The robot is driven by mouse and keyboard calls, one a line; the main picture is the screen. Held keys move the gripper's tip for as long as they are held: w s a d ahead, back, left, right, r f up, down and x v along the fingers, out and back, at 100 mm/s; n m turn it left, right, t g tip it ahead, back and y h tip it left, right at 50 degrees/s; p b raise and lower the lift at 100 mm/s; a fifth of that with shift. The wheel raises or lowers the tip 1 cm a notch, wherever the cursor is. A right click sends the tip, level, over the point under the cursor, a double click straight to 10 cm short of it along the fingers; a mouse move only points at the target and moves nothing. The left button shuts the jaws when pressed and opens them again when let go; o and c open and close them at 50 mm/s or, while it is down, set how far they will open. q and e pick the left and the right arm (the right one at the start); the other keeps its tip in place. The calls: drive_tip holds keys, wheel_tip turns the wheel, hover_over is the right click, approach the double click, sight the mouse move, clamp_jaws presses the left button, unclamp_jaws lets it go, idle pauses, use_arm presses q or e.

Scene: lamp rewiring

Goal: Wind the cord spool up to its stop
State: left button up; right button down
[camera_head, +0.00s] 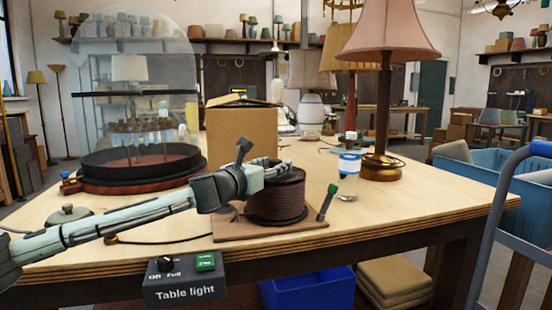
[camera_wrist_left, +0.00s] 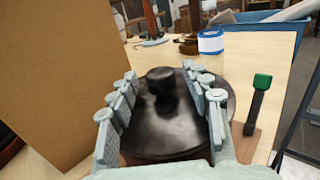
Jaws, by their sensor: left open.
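The cord spool (camera_head: 277,198), wound with dark brown cord, stands on a brown board (camera_head: 240,230) near the table's front. In the left wrist view its black top disc (camera_wrist_left: 180,130) has a raised round knob (camera_wrist_left: 161,82). My left gripper (camera_head: 268,168) is at the spool's top. In the wrist view its open fingers (camera_wrist_left: 160,92) lie on either side of the knob, with visible gaps, over the disc. A lever with a green end (camera_head: 329,200) stands tilted just right of the spool; it also shows in the wrist view (camera_wrist_left: 259,105). My right gripper is not seen.
A cardboard box (camera_head: 240,135) stands close behind the spool. A blue-banded jar (camera_head: 348,175) and a pink-shaded lamp (camera_head: 382,100) are to the right. A glass dome on a round base (camera_head: 140,170) is at left. A "Table light" switch box (camera_head: 185,280) hangs at the front edge.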

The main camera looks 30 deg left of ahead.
use_arm(q)
drive_tip(key=shift+w, duration=0.7)
clamp_jaws()
